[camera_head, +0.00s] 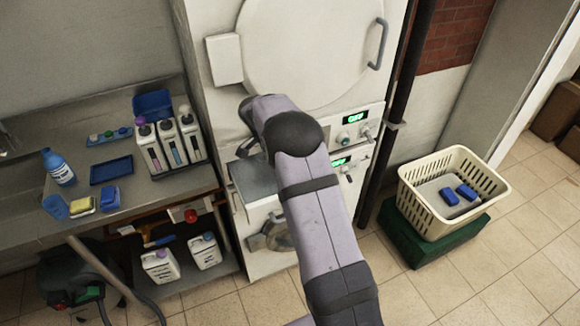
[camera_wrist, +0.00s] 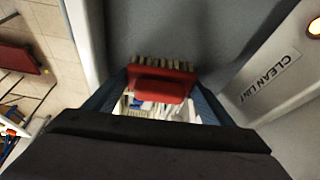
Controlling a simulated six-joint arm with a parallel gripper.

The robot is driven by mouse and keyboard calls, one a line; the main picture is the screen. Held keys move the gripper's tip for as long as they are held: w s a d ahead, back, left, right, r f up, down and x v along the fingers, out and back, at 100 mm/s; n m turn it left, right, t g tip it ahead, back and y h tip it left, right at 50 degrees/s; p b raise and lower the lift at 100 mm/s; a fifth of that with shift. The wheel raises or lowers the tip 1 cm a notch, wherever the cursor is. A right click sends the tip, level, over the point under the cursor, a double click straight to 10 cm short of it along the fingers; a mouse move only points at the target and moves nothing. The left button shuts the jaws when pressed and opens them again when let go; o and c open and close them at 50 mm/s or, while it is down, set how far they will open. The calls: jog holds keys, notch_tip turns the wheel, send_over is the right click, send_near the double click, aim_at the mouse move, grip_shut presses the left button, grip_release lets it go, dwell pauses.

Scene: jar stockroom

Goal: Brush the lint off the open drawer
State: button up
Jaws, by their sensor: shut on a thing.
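In the wrist view, my gripper (camera_wrist: 162,88) is shut on a red brush (camera_wrist: 160,84) with a row of pale bristles on its far edge. A grey surface (camera_wrist: 185,28), which looks like the open drawer, lies beyond the bristles. I cannot tell whether the bristles touch it, and I see no clear lint on it. A "CLEAN LINT" label (camera_wrist: 270,78) is on the pale panel to its right. In the head view, the grey open drawer (camera_head: 254,180) sticks out of the white machine's front. My arm hides the gripper and the brush there.
A workbench (camera_head: 130,215) with bottles, white containers and blue trays stands left of the machine. A cream basket (camera_head: 425,205) holding blue items sits on a green crate (camera_head: 408,245) at right. A black pipe (camera_head: 385,140) runs down beside the machine. Tiled floor is clear in front.

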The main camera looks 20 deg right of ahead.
jog(key=shift+a+f+b, duration=0.1)
jog(key=shift+a+b, duration=0.65)
jog(key=shift+a, duration=3.95)
notch_tip(320, 180, up, 8)
jog(key=p, duration=0.4)
jog(key=shift+d, duration=0.15)
